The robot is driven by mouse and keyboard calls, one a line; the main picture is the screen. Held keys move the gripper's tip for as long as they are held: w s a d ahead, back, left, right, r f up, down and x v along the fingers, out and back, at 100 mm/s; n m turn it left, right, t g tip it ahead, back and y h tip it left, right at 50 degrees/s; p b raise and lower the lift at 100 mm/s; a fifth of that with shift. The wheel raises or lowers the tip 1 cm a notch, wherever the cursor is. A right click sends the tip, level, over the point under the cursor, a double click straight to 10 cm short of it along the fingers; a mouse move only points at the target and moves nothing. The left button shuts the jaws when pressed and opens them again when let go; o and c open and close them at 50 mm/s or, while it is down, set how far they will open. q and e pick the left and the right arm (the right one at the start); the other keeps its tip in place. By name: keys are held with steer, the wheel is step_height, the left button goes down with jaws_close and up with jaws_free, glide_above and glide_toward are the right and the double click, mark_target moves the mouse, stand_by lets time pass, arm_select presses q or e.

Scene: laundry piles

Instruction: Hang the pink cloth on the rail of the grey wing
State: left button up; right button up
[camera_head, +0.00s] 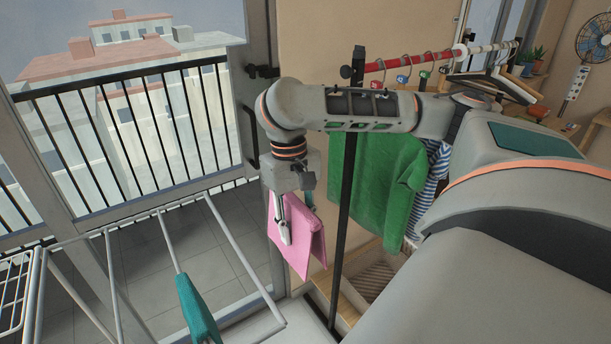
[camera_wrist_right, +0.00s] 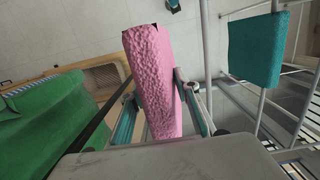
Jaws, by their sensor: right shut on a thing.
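The pink cloth (camera_head: 304,240) hangs folded from my right gripper (camera_head: 292,214), which is shut on it and points down. In the right wrist view the cloth (camera_wrist_right: 152,75) sits between the two fingers (camera_wrist_right: 157,95). The rack's bars also show at the right of the right wrist view (camera_wrist_right: 285,118). My left gripper is not in view.
A teal cloth (camera_head: 197,308) hangs on a rack bar; it also shows in the right wrist view (camera_wrist_right: 255,50). A green garment (camera_head: 385,185) hangs on a clothes rail, whose black post (camera_head: 345,220) stands close right of the pink cloth. A balcony railing (camera_head: 130,125) is behind.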

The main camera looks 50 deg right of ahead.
steer(key=shift+w+a, duration=1.2)
steer(key=shift+a, duration=3.85)
step_height(320, 180, down, 14)
steer(key=shift+f, duration=0.15)
steer(key=o, duration=1.2)
steer(key=shift+o, duration=0.2)
steer(key=r, duration=0.4)
steer(key=w+r, duration=0.1)
steer(key=r, duration=0.7)
steer(key=shift+w+d, duration=0.15)
